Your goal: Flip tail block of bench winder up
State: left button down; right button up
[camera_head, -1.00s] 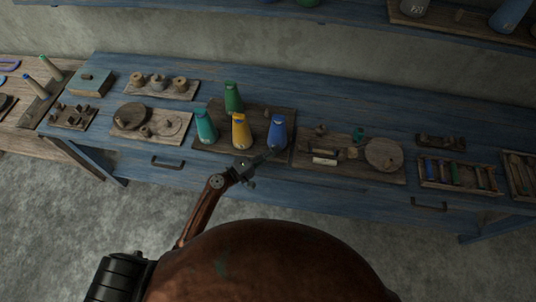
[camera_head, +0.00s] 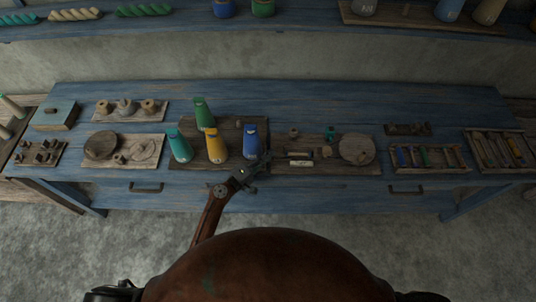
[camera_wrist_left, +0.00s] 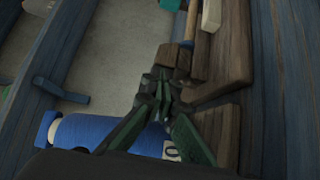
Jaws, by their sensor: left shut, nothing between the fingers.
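The bench winder is a wooden board (camera_head: 335,168) with a round wooden disc (camera_head: 357,148) at its right and a pale roll (camera_head: 300,163) near its left end. A small brown wooden block (camera_wrist_left: 178,58), apparently its tail block, lies just ahead of my left fingertips in the left wrist view, with a thin rod beyond it. My left gripper (camera_head: 264,162) is shut and empty at the winder's left end, beside the blue cone. Its green-black fingers also show in the left wrist view (camera_wrist_left: 160,95). Whether they touch the block I cannot tell. My right gripper is out of view.
A tool tray (camera_head: 430,159) lies right of the winder. The blue bench's back strip (camera_head: 310,97) is clear.

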pick_arm(q)
jog(key=shift+d, duration=1.25)
jog(key=shift+s+d, duration=0.1)
jog(key=shift+a, duration=0.45)
jog(key=a+b, duration=0.1)
jog(key=a, duration=0.2)
jog(key=shift+a+f+b, duration=0.2)
jog(key=shift+b, duration=0.15)
jog(key=v, duration=0.8)
jog(key=shift+s+a+r+b, duration=0.1)
jog(key=shift+a+r+b, duration=0.1)
jog(key=shift+b, duration=0.2)
jog(key=shift+s+a, duration=0.4)
jog(key=shift+a, duration=0.05)
jog(key=shift+s, duration=0.1)
